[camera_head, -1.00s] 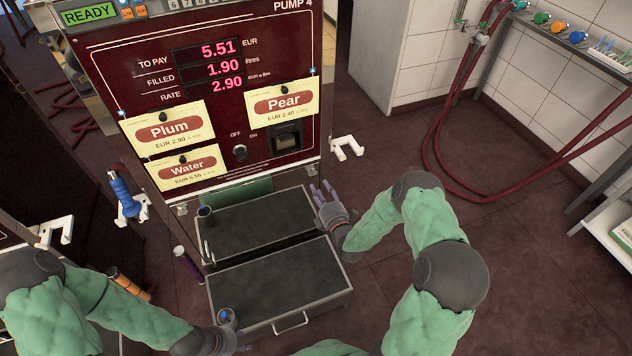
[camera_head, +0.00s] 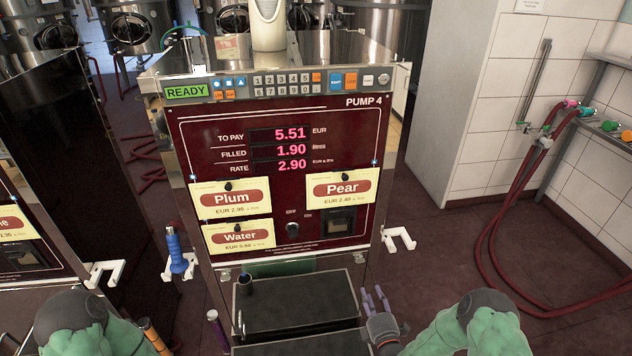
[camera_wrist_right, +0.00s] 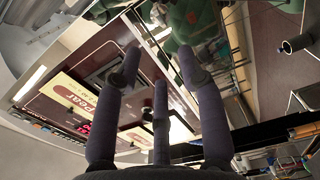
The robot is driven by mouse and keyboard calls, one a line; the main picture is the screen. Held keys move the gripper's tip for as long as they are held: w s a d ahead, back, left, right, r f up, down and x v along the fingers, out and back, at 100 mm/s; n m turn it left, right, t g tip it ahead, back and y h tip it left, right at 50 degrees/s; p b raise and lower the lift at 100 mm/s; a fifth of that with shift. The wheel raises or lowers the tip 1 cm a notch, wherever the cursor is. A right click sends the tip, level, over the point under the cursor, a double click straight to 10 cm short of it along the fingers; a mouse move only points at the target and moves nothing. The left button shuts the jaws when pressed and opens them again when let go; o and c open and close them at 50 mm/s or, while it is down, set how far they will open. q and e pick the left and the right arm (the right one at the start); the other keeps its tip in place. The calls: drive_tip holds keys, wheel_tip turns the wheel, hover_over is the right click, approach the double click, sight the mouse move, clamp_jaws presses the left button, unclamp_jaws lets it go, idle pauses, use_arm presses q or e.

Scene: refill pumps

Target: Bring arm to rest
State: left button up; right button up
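My right arm (camera_head: 470,328) is green with dark joints and comes in at the lower right. My right gripper (camera_head: 376,297) is beside the right edge of the black ledge, below the empty white hook (camera_head: 400,239). Its purple fingers are apart and hold nothing. The wrist view shows the spread fingers (camera_wrist_right: 158,65) with the pump front tilted beyond them. Pump 4 (camera_head: 375,135) reads READY, 5.51 to pay and 1.90 filled.
A blue-handled nozzle (camera_head: 174,248) sits in the white holder on the pump's left side. A dark cup (camera_head: 245,284) stands on the ledge (camera_head: 297,303). Red hoses (camera_head: 492,240) hang at right.

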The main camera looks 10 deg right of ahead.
drive_tip(key=s+a+f+m+g+y+p, duration=0.1)
drive_tip(key=s+a+f+m+g+y, duration=0.3)
drive_tip(key=a+f+m+g, duration=0.55)
drive_tip(key=s+a+f+m+g, duration=0.1)
drive_tip(key=s+a+m+g, duration=0.1)
drive_tip(key=s, duration=0.4)
drive_tip(key=s+a+f+m+g, duration=0.1)
drive_tip(key=s+a+m+g, duration=0.2)
drive_tip(key=s+a+m, duration=0.2)
drive_tip(key=s+a+f+m+g+y, duration=0.1)
drive_tip(key=s+a+m+g, duration=0.2)
drive_tip(key=s, duration=0.6)
drive_tip(key=shift+a+p, duration=0.4)
drive_tip(key=shift+a, duration=0.05)
drive_tip(key=shift+o, duration=0.4)
drive_tip(key=shift+m, duration=0.25)
